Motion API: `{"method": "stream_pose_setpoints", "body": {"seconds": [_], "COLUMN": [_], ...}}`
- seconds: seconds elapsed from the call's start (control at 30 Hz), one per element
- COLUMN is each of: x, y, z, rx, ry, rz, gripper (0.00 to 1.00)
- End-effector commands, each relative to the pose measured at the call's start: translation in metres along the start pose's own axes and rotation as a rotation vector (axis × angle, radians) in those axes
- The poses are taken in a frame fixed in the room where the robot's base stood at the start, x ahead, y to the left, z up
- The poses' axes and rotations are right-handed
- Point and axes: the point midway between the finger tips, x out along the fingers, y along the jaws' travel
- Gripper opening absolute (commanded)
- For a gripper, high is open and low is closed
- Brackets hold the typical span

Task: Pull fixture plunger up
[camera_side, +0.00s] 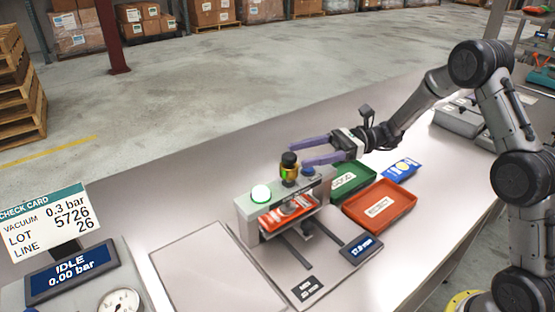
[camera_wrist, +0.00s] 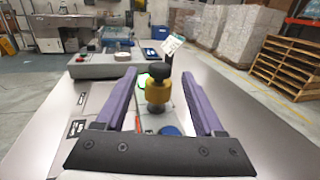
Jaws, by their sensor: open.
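The fixture (camera_side: 252,208) is a grey bridge-shaped frame on the steel bench. Its plunger (camera_side: 289,170) stands upright on top, with a black knob and a yellow-gold collar. The plunger also shows in the wrist view (camera_wrist: 158,90), between my fingers and beyond the palm. My gripper (camera_side: 300,153) is open and level, with its two purple fingers reaching to the plunger from the right. In the wrist view, my gripper (camera_wrist: 160,82) has one finger on each side of the plunger, with gaps visible. A red-orange part (camera_side: 290,214) lies under the bridge.
A green lamp (camera_side: 261,194) sits on the fixture top. A green tray (camera_side: 352,180) and a red tray (camera_side: 380,206) stand right of it. A small display (camera_side: 361,247) is in front. A check card (camera_side: 45,220) and an IDLE display (camera_side: 72,270) are at left.

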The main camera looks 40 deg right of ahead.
Motion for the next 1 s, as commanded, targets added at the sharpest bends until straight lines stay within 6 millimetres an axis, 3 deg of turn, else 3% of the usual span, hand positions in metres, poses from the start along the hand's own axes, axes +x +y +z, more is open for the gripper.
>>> {"method": "stream_pose_setpoints", "body": {"seconds": [0.2,0.4,0.8,1.0], "x": [0.042,0.064,0.07,0.07], "y": [0.001,0.001,0.0,0.0], "z": [-0.001,0.0,0.0,0.0], "rx": [0.002,0.0,0.0,0.0], "ry": [0.001,0.001,0.001,0.001], "rz": [0.003,0.001,-0.001,-0.001], "gripper": [0.7,0.7,0.7,0.36]}}
